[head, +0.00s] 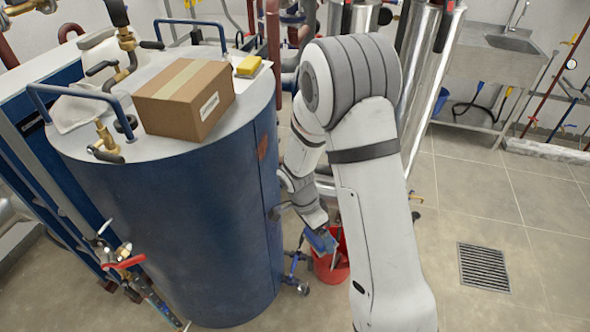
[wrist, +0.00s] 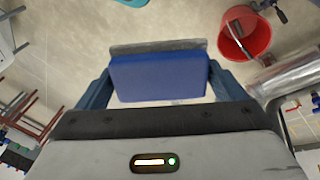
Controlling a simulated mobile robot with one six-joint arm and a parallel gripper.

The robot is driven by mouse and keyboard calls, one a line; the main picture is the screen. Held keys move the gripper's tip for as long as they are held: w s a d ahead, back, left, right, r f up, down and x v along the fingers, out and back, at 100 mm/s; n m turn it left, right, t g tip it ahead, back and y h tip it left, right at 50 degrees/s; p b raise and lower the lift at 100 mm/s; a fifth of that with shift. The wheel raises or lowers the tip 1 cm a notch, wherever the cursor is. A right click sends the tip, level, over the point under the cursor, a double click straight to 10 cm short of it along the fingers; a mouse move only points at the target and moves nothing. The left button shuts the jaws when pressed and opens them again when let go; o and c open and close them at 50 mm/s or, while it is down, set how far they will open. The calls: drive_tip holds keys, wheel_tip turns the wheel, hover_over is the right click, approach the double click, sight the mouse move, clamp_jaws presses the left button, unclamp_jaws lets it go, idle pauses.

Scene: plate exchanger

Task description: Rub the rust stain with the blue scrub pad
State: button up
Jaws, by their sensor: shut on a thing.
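The blue scrub pad (wrist: 160,78), with a grey layer along its far edge, is between the two blue fingers of my gripper (wrist: 158,88) in the wrist view. My gripper is shut on it. In the head view my gripper (head: 321,240) is low beside the right side of the big blue tank, in front of a red bucket; pad and fingers are hard to tell apart there. A reddish-brown patch, which looks like the rust stain (head: 262,141), is on the tank's upper right side. The pad is apart from it, lower and to the right.
The tank top (head: 90,135) bears a cardboard box (head: 180,100) and a yellow sponge-like block (head: 249,65). The red bucket (head: 331,275) stands on the floor and also shows in the wrist view (wrist: 243,38). Valves (head: 292,270) stick out low by the tank. Open tiled floor lies right, around a drain grate (head: 484,267).

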drive_tip(key=a+r+m+g+y, duration=0.3)
drive_tip(key=a+m+y, duration=0.15)
drive_tip(key=m, duration=0.55)
drive_tip(key=a+r+m+g+y, duration=0.3)
drive_tip(key=m+y, duration=0.3)
drive_tip(key=m, duration=0.4)
drive_tip(key=w+d+r+m+t+y+p, duration=0.1)
drive_tip(key=w+r+m+t+y, duration=0.8)
drive_tip(key=m+t, duration=0.75)
drive_tip(key=shift+n+t+h, duration=0.25)
drive_tip(key=shift+n+t, duration=0.1)
drive_tip(key=shift+n, duration=0.1)
drive_tip(key=b+x, duration=0.1)
drive_tip(key=x, duration=0.4)
drive_tip(key=shift+w+a+r, duration=0.1)
drive_tip(key=shift+a+r, duration=0.1)
drive_tip(key=shift+a, duration=0.15)
drive_tip(key=shift+x, duration=0.9)
